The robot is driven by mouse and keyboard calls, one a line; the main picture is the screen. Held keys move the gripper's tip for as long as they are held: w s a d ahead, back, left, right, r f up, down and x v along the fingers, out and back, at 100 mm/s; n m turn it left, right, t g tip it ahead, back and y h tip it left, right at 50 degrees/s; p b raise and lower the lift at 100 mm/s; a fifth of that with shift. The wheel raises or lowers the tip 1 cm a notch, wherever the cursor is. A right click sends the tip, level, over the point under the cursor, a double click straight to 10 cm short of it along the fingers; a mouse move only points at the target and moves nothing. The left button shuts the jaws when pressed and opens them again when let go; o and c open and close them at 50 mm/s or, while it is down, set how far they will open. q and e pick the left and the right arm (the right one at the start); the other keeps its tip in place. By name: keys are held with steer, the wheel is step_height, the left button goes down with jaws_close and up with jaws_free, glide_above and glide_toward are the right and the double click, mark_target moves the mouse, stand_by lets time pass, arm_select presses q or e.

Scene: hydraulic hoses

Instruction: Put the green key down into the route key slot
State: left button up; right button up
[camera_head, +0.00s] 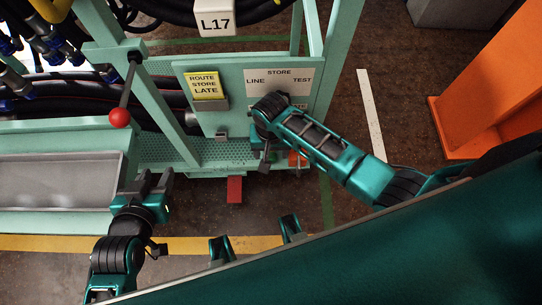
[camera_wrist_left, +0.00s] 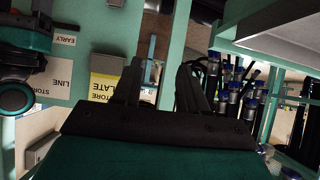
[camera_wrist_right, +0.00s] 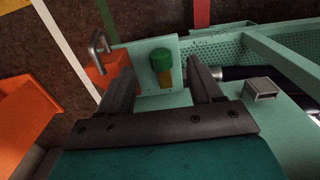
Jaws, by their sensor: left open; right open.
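A short green cylinder (camera_wrist_right: 162,58), which looks like the green key, shows in the right wrist view with a yellow-brown part below it. It stands at the edge of the pale green panel (camera_wrist_right: 140,55), between the open fingers of my right gripper (camera_wrist_right: 161,72); no finger visibly touches it. In the head view my right wrist mostly covers this spot. A small grey open-ended box (camera_wrist_right: 260,88) on the panel also shows in the head view (camera_head: 221,137); I cannot tell whether it is the route key slot. My left gripper (camera_head: 154,184) is open and empty beside the grey tray.
A yellow "ROUTE STORE LATE" card (camera_head: 205,86) and a "STORE LINE TEST" plate (camera_head: 278,82) are on the panel. A red-knobbed lever (camera_head: 120,117) and the grey tray (camera_head: 60,180) are left. A metal hook (camera_wrist_right: 98,45) is near the right gripper. An orange structure (camera_head: 490,90) stands right.

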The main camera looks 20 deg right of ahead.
mark_target(271, 159)
steer(key=shift+f+b, duration=1.35)
steer(key=shift+f, duration=1.45)
steer(key=shift+c, duration=0.2)
jaws_close()
steer(key=shift+r, duration=0.1)
